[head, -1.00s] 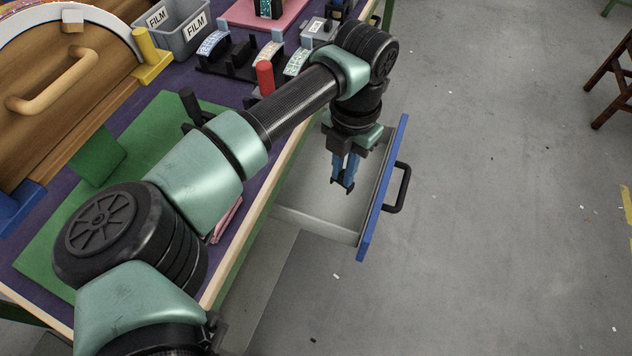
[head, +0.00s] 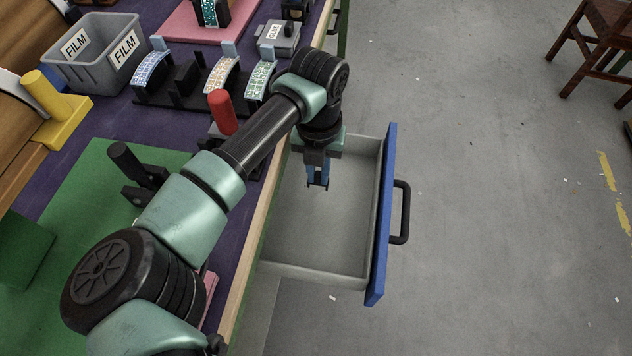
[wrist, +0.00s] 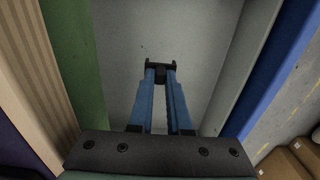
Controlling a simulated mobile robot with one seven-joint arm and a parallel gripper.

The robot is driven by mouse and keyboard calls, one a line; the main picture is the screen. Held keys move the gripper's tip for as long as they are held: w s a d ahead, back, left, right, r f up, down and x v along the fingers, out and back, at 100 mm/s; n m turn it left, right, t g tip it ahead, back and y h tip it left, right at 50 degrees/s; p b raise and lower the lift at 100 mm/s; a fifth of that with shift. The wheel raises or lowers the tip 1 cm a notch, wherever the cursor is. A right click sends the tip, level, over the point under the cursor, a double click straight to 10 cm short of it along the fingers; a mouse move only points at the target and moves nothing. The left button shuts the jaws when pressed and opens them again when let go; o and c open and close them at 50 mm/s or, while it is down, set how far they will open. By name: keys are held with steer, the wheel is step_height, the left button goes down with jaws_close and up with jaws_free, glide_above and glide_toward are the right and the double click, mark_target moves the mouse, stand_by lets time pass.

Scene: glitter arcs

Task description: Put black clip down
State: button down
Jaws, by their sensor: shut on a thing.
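My gripper (head: 318,182) points down over the open drawer (head: 330,272), near its far end in the head view. Its two blue fingers are shut on the small black clip (wrist: 160,76), which shows between and around the fingertips in the wrist view. In the head view the clip is only a tiny dark shape at the tips. Below it is the drawer's bare grey floor (wrist: 192,42). The gap between clip and floor is hard to judge.
The drawer's blue front (head: 381,230) with a black handle (head: 401,212) stands to the right. The wooden table edge (head: 240,270) runs along the left. The table holds a grey FILM bin (head: 92,72), glitter arcs on black stands (head: 185,85) and a red-topped post (head: 222,112).

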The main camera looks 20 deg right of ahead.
mark_target(318, 175)
steer(key=shift+f+b, duration=0.4)
steer(key=shift+f, duration=1.4)
steer(key=shift+f, duration=0.1)
steer(key=c, duration=0.9)
jaws_free()
steer(key=shift+o, duration=0.2)
step_height(318, 175, up, 12)
steer(key=p, duration=0.2)
steer(key=shift+p, duration=0.4)
